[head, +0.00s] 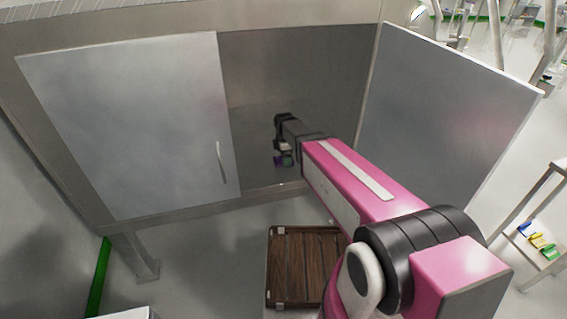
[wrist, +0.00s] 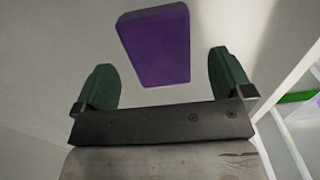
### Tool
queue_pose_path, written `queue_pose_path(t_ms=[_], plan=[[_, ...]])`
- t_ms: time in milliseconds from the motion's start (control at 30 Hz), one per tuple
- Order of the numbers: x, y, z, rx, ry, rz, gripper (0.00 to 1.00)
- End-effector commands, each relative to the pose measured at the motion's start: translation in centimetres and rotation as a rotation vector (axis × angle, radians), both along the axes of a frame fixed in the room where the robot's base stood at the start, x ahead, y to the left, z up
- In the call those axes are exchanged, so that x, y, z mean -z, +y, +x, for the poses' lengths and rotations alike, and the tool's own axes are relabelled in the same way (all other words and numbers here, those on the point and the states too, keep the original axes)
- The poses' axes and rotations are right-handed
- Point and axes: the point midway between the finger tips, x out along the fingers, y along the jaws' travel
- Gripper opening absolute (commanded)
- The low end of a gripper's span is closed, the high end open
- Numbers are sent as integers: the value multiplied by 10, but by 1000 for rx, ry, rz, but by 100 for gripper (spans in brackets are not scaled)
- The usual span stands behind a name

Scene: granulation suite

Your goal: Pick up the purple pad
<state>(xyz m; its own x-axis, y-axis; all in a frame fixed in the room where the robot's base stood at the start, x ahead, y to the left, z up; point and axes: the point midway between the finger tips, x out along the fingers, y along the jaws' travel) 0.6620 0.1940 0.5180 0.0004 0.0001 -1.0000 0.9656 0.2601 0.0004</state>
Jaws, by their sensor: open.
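The purple pad (wrist: 155,45) is a block that shows large in the wrist view, at the top middle. My gripper (wrist: 164,80) is open, with its two green fingers on either side of the pad's near end. The pad lies ahead of and between the fingertips, and neither finger visibly touches it. In the head view my arm reaches into the open cabinet, and my gripper (head: 285,161) is small there.
The cabinet's left door (head: 130,125) is closed and its right door (head: 440,115) stands open beside my arm. A brown wooden crate (head: 290,265) is on the floor below. A shelf (head: 540,255) with small coloured items stands at the right.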

Motion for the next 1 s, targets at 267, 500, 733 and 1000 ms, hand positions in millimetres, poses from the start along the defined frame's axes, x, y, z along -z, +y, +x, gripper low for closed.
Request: queue_pose_path(t_ms=[267,500,733,1000], plan=[[32,2,0,0,1,0,98],[32,2,0,0,0,0,85],[32,2,0,0,0,0,43],[30,2,0,0,0,0,43]])
